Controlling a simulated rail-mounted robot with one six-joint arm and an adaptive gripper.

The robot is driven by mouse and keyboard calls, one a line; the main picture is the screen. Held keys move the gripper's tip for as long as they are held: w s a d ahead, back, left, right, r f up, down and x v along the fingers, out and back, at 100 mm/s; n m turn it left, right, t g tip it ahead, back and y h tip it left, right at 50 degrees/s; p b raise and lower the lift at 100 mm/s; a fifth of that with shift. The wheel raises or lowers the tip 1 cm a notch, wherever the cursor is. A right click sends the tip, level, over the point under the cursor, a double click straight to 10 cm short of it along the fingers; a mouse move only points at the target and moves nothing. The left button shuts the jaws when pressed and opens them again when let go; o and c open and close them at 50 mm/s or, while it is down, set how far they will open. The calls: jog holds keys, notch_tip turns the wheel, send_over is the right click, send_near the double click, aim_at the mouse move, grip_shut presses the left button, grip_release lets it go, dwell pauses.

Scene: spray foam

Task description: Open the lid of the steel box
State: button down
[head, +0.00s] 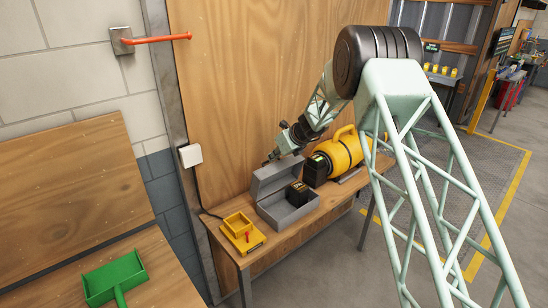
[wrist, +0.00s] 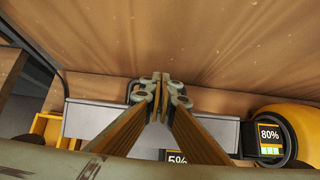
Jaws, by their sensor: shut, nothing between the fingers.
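The grey steel box (head: 287,212) stands on the wooden workbench. Its lid (head: 275,177) is raised at the back and the box is open at the top. A black battery (head: 297,192) shows in the box; its 5% label (wrist: 177,158) shows in the wrist view. My gripper (head: 267,162) is at the raised lid's upper edge, its fingers shut and empty. In the wrist view, the fingertips (wrist: 161,80) are together over the grey lid (wrist: 90,119). Whether they touch the lid, I cannot tell. My fingers hide part of the box.
A yellow spray-foam machine (head: 342,151) with a battery reading 80% (wrist: 270,140) stands close on the right of the box. A yellow charger-like holder (head: 240,231) is on the left. A wooden panel (head: 230,80) rises behind. A green dustpan (head: 114,279) lies far left.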

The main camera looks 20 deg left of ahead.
jog(key=shift+r, duration=0.1)
dwell(0.4)
jog(key=shift+r+p+v, duration=0.2)
jog(key=shift+p+v, duration=0.4)
jog(key=shift+v, duration=4.25)
jog(key=shift+w+a, duration=0.1)
jog(key=shift+a, duration=0.1)
